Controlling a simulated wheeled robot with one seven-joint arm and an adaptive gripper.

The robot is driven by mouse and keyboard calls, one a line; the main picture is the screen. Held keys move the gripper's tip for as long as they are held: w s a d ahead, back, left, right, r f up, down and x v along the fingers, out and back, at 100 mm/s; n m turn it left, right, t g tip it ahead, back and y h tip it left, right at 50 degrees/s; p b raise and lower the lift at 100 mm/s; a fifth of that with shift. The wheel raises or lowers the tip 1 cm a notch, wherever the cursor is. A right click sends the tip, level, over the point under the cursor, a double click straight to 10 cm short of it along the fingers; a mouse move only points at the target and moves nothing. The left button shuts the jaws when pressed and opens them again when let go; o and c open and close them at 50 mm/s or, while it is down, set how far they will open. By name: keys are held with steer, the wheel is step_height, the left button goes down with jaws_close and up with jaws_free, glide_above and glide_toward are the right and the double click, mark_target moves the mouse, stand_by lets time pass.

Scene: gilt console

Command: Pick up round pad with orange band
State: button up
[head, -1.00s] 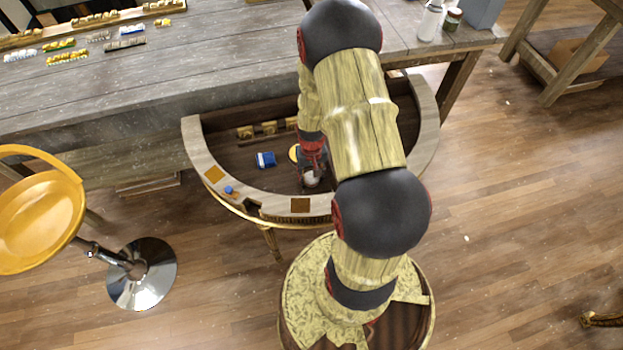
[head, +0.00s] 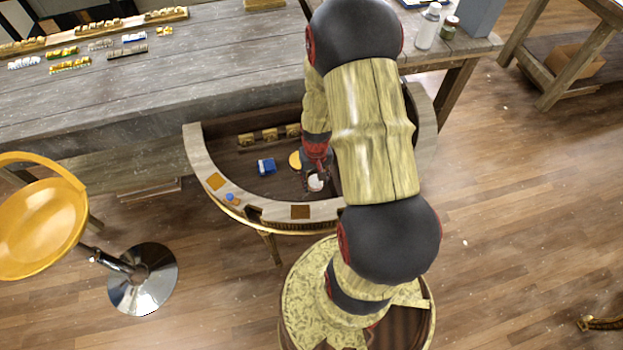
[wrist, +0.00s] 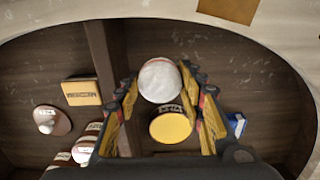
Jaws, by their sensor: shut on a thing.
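A round pad (wrist: 158,80) with a pale, scuffed top and a reddish-orange edge sits between my fingertips in the wrist view. My gripper (wrist: 161,84) is shut on it, with one finger at each side. In the head view the pad (head: 316,183) shows as a small pale round at the end of my gripper (head: 316,174), over the dark recessed top of the half-round console (head: 194,150). I cannot tell whether the pad touches the surface. Part of its side is hidden.
A yellow-topped round piece (wrist: 171,127) lies close by the pad, below it in the wrist view. A blue block (head: 266,166) lies to the left in the head view. Tan blocks (head: 245,140) line the console's back. A pale raised rim (head: 262,205) surrounds the recess.

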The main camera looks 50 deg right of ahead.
mark_target(321, 183)
steer(key=s+r, duration=0.1)
steer(key=r, duration=0.1)
steer(key=s+a+r, duration=0.1)
steer(key=s, duration=0.1)
steer(key=shift+s+r+p, duration=0.1)
steer(key=shift+r+p, duration=0.3)
steer(key=s+r, duration=0.1)
steer(key=s, duration=0.1)
steer(key=s+a+r+p, duration=0.1)
steer(key=s, duration=0.2)
steer(key=s+a+r, duration=0.1)
steer(key=s, duration=0.1)
steer(key=shift+s+a, duration=0.15)
steer(key=shift+s, duration=0.15)
steer(key=o, duration=0.4)
steer(key=c, duration=0.5)
